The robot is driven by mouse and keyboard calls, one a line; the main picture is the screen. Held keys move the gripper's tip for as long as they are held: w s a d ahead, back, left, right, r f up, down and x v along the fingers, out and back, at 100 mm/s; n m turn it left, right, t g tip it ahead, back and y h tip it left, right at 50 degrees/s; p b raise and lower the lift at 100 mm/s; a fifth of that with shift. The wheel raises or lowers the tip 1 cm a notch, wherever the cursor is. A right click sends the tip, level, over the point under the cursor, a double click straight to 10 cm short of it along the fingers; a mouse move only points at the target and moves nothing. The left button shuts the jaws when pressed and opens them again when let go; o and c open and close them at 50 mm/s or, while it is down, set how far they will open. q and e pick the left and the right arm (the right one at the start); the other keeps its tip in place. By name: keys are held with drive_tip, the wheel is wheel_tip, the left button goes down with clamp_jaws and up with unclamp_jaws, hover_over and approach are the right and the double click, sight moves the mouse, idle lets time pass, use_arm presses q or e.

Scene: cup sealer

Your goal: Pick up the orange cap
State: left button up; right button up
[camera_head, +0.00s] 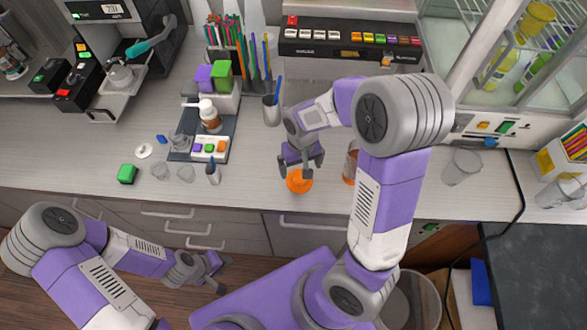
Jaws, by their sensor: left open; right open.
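The orange cap (299,182) is a small round orange thing on the counter near its front edge, at the middle of the head view. My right gripper (301,166) is open directly above and behind it, fingers pointing down; part of the cap's far side is hidden by the fingers. I cannot tell whether the fingertips touch it. My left gripper (220,273) is open and empty, low in front of the drawers, below counter height and away from the cap.
An orange-filled cup (350,165) stands just right of the cap, partly behind my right arm. A clear cup (461,167) stands further right. The counter just left of the cap is clear.

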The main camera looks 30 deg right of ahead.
sight(300, 177)
wheel_tip(300, 177, down, 7)
drive_tip(key=shift+s+a+r, duration=0.1)
drive_tip(key=shift+s+r, duration=0.05)
drive_tip(key=shift+r, duration=0.05)
drive_tip(key=c, duration=0.8)
